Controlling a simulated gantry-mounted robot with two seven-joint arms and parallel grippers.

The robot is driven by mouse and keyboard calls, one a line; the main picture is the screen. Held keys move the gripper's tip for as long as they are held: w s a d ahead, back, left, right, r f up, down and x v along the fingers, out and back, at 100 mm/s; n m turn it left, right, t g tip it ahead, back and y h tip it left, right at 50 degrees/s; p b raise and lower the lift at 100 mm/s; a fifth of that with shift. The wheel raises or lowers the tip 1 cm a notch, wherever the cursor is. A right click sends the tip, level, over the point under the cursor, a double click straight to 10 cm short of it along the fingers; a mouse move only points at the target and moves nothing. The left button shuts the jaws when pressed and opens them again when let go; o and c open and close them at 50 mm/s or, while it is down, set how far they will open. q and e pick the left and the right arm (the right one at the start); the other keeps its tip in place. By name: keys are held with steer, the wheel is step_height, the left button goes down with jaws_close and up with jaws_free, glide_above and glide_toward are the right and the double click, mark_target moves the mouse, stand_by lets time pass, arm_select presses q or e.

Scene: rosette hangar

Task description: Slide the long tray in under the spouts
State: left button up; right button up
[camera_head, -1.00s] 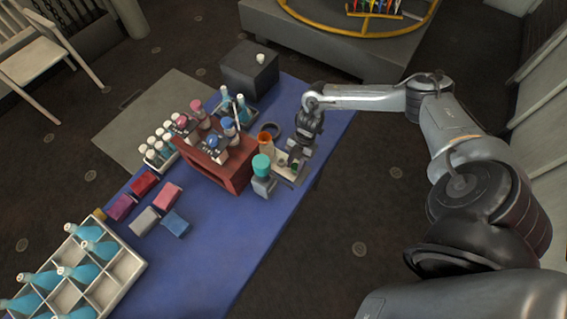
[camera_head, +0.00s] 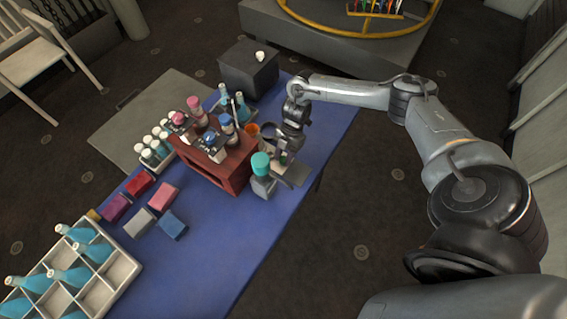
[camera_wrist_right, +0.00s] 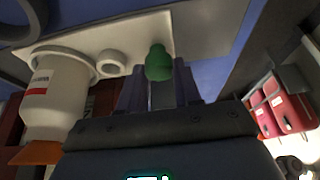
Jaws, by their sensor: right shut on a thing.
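The long tray is a pale slab (camera_wrist_right: 135,40) in the right wrist view. The jar's orange rim (camera_head: 253,128) shows behind the red stand. The stand (camera_head: 234,170) carries several upended bottles; their spouts are too small to make out. Most of the tray is hidden in the head view. My left gripper is out of view.
A teal-capped bottle (camera_head: 262,177) stands close in front of the stand and my right gripper. Coloured boxes (camera_head: 163,197) and a divided crate (camera_head: 127,268) are at the left. The table's (camera_head: 215,257) front is clear.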

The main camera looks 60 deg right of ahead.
mark_target(270, 155)
steer(key=shift+w+f+b, duration=0.15)
steer(key=shift+w+b, duration=1)
steer(key=shift+w, duration=0.35)
steer(key=shift+w+b, duration=1.4)
steer(key=shift+w, duration=0.2)
steer(key=o, duration=0.7)
steer(key=shift+o, duration=0.4)
steer(key=shift+r, duration=0.25)
